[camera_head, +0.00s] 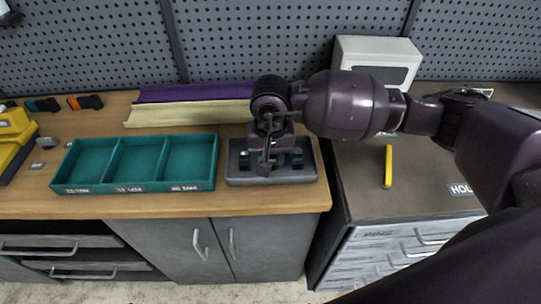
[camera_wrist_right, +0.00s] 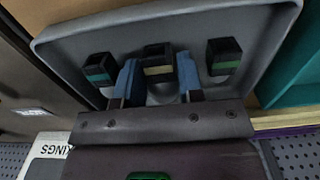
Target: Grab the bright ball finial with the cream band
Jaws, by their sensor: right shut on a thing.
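A grey tray (camera_head: 313,172) sits on the wooden bench and holds three dark, block-like pieces in a row. In the right wrist view, the middle piece, the cream-banded finial (camera_wrist_right: 158,58), stands in the grey tray (camera_wrist_right: 268,45). A teal-banded piece (camera_wrist_right: 98,70) is to its left and a green-banded piece (camera_wrist_right: 223,58) to its right. My right gripper (camera_wrist_right: 157,72) has its blue-padded fingers on both sides of the cream-banded piece, shut on it. In the head view my right gripper (camera_head: 268,160) is over the tray and hides the middle piece. The left gripper is not visible.
A teal three-compartment tray (camera_head: 137,187) lies left of the grey tray. Purple and cream lengths (camera_head: 190,115) lie behind. The bench's front strip is clear.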

